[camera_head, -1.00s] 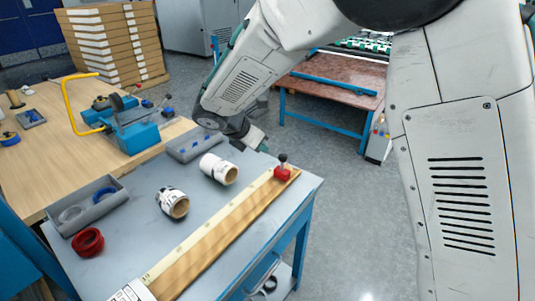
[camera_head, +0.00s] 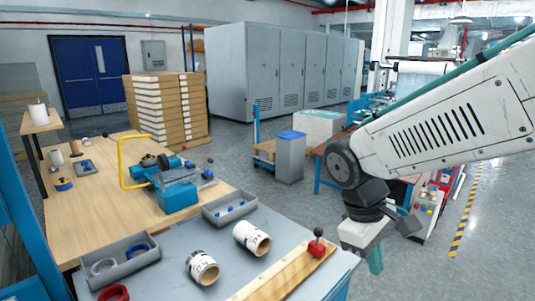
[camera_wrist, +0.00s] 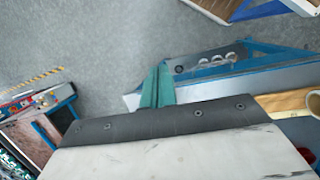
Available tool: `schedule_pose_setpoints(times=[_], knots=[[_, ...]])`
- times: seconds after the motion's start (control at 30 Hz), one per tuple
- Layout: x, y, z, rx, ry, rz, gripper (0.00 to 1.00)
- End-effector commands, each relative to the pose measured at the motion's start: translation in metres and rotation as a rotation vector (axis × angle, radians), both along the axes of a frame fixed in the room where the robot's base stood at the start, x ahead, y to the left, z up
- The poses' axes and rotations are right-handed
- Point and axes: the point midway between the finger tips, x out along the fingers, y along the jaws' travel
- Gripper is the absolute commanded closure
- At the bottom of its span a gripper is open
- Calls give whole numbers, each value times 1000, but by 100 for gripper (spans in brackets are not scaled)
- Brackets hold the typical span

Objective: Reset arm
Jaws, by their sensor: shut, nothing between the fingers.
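My gripper (camera_head: 376,262) hangs at the end of my arm, to the right of the grey table (camera_head: 225,268), over the floor. Its teal fingers (camera_wrist: 157,88) are together and empty in the wrist view. The wrist view also shows the table's blue-framed side near the fingers. The fingers appear apart from the table. My arm comes in from the right in the head view.
Two white rolls (camera_head: 203,268) (camera_head: 251,238), a red ring (camera_head: 113,294), grey trays (camera_head: 120,263) (camera_head: 229,209) and a wooden strip with a red-based knob (camera_head: 317,246) are on the table. A blue tool (camera_head: 177,187) stands on the wooden table (camera_head: 110,210). Open floor lies right.

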Motion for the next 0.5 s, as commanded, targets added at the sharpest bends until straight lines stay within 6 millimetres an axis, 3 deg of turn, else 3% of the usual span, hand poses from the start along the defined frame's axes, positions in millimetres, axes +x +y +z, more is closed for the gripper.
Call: schedule_pose_setpoints(times=[0.1, 0.3, 0.5], knots=[[-45, -22, 14, 80, -50, -223, 100], [-106, -43, 25, 207, -132, -511, 100], [-137, -57, 34, 277, -230, -623, 100]])
